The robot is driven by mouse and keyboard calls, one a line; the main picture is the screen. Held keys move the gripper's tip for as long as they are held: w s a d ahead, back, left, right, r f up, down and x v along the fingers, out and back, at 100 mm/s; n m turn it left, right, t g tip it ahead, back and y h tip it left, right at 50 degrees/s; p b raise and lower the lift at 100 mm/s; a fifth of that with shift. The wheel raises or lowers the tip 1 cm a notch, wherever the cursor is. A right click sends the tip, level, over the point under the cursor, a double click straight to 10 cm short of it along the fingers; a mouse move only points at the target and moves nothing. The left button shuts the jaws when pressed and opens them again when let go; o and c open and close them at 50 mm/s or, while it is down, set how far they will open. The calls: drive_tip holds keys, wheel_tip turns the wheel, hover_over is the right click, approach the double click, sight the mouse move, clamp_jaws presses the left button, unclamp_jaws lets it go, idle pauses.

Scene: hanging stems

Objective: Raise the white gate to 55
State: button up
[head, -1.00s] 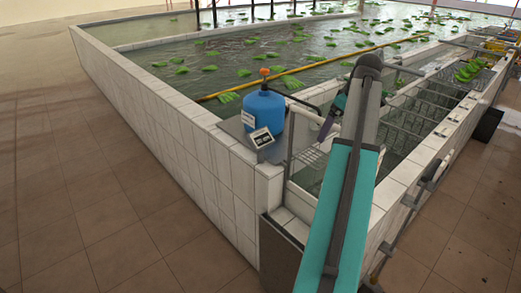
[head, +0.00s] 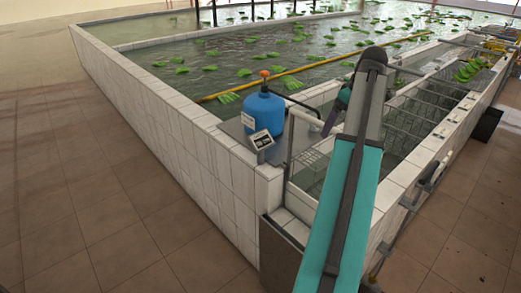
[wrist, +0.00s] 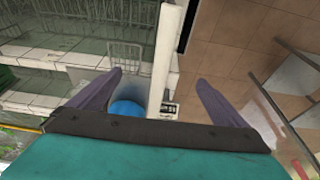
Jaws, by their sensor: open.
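A pale upright frame (head: 291,143), possibly the white gate, stands at the near end of the channel, right of the blue tank. My arm hides part of that area, and I see no 55 mark. My gripper (head: 332,120) is above the channel just right of the frame, apart from it as far as I can tell. In the wrist view my gripper (wrist: 160,77) has its two purple-grey fingers spread wide with nothing held between them. A wire rack (wrist: 108,55) and the white wall top (wrist: 168,55) lie beyond the fingers.
A blue tank (head: 263,112) with an orange knob and a small display box (head: 261,139) stand on the basin corner. White tiled walls (head: 190,130) border the water with green leafy bunches. Brown floor (head: 90,180) is clear at left.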

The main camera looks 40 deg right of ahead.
drive_tip(key=shift+p+v, duration=0.95)
drive_tip(key=shift+v, duration=2.55)
